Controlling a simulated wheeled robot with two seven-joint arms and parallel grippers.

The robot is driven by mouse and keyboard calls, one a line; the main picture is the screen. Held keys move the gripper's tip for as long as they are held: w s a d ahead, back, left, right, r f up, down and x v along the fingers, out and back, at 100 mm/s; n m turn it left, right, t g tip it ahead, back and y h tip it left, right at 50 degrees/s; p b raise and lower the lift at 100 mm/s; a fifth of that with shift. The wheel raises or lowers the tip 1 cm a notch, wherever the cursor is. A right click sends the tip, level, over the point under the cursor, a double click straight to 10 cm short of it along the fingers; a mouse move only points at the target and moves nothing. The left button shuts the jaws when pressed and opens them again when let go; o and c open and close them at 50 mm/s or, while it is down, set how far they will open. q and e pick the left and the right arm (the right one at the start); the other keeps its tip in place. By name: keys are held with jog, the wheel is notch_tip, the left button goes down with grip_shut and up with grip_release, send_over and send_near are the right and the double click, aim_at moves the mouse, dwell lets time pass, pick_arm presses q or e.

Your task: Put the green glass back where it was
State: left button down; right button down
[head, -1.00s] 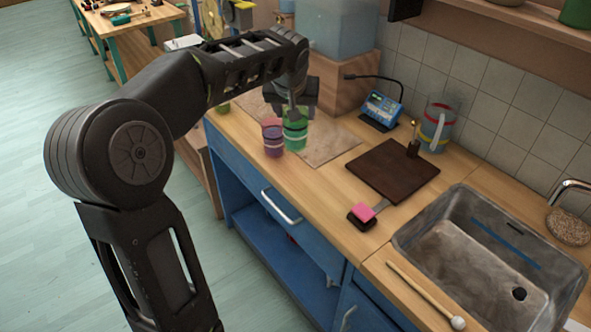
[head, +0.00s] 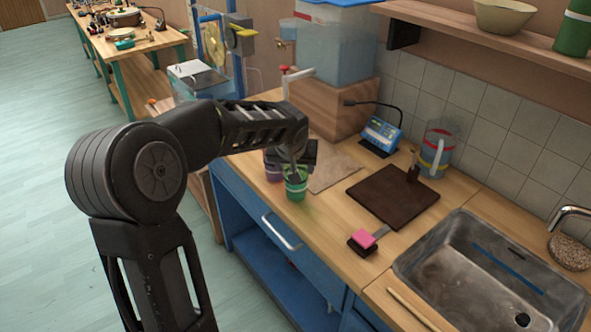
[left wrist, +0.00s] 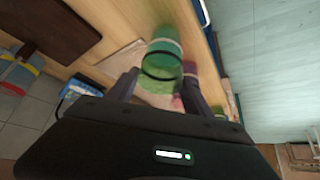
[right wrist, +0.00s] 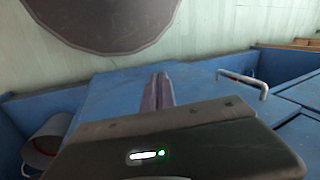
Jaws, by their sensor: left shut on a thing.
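The green glass (head: 295,186) is upright at the counter's front edge, in front and to the right of the purple glass (head: 272,170). My left gripper (head: 293,166) is shut on the green glass from above. In the left wrist view the green glass (left wrist: 163,62) sits between the two fingers (left wrist: 160,90). I cannot tell whether its base touches the counter. The purple glass is partly hidden by the gripper and the green glass. My right gripper (right wrist: 158,92) is shut and empty in the right wrist view, in front of blue cabinet surfaces.
A beige mat (head: 335,168) lies just behind the glasses. A dark board (head: 392,197), a pink-topped block (head: 363,240) and a sink (head: 440,262) are to the right. A wooden box (head: 335,105) stands behind.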

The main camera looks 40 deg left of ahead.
pick_arm(q)
jog(key=shift+f, duration=0.7)
jog(key=shift+f, duration=0.2)
jog(key=shift+c, duration=2.1)
grip_release()
jog(key=shift+s+r, duration=0.1)
jog(key=shift+r, duration=0.25)
jog(key=b+v, duration=0.1)
jog(key=v, duration=1)
jog(key=shift+s+d+r, duration=0.15)
jog(key=shift+d+r, duration=0.05)
